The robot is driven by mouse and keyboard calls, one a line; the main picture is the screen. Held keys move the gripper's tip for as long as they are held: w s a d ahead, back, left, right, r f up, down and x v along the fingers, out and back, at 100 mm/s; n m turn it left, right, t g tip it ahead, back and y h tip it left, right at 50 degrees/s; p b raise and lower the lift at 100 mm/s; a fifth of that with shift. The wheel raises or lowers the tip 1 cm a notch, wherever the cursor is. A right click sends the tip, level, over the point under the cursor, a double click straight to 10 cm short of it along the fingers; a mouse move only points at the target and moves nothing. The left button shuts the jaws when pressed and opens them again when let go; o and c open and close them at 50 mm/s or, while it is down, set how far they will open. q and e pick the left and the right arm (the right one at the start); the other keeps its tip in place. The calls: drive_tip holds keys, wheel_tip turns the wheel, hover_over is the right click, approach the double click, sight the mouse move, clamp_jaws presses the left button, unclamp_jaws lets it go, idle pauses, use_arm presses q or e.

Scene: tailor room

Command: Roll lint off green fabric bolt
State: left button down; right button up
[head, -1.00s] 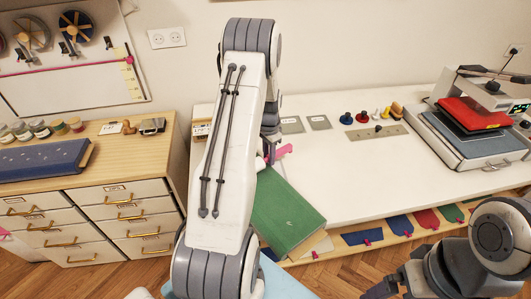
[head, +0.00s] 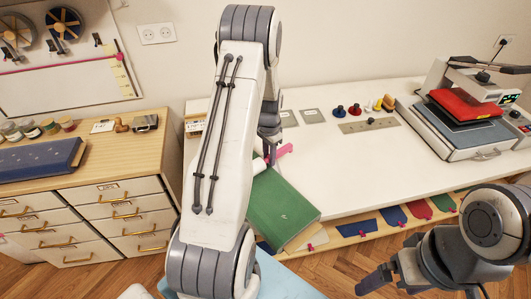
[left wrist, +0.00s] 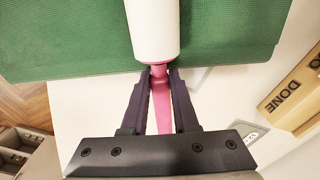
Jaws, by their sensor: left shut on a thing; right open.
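The green fabric bolt (head: 282,207) lies on the white table, partly hidden behind my left arm in the head view. It also fills the top of the left wrist view (left wrist: 60,40). My left gripper (left wrist: 160,80) is shut on the pink handle of a lint roller. The roller's white cylinder (left wrist: 153,28) is over the green fabric near its edge; I cannot tell whether it touches. In the head view the roller (head: 262,164) shows at the bolt's far edge. My right gripper (head: 368,285) is open and empty at the lower right, away from the table top.
A heat press (head: 468,120) with a red pad stands at the table's right. Colored knobs and stampers (head: 365,108) sit at the back. A box marked DONE (left wrist: 295,95) is right of the roller. The table's middle is clear.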

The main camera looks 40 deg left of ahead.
use_arm(q)
drive_tip(key=shift+s+d, duration=0.1)
drive_tip(key=shift+d, duration=0.1)
drive_tip(key=shift+s+d+r, duration=0.1)
drive_tip(key=shift+s+d, duration=0.05)
drive_tip(key=shift+d, duration=0.55)
drive_tip(key=shift+s+d, duration=0.15)
drive_tip(key=shift+d, duration=0.5)
drive_tip(key=shift+d, duration=0.1)
drive_tip(key=shift+s+d, duration=0.2)
drive_tip(key=shift+d, duration=0.5)
drive_tip(key=shift+s+d, duration=0.15)
drive_tip(key=shift+d, duration=0.5)
drive_tip(key=shift+s+d, duration=0.2)
drive_tip(key=shift+d, duration=0.55)
drive_tip(key=shift+s+d, duration=0.2)
drive_tip(key=shift+d, duration=0.5)
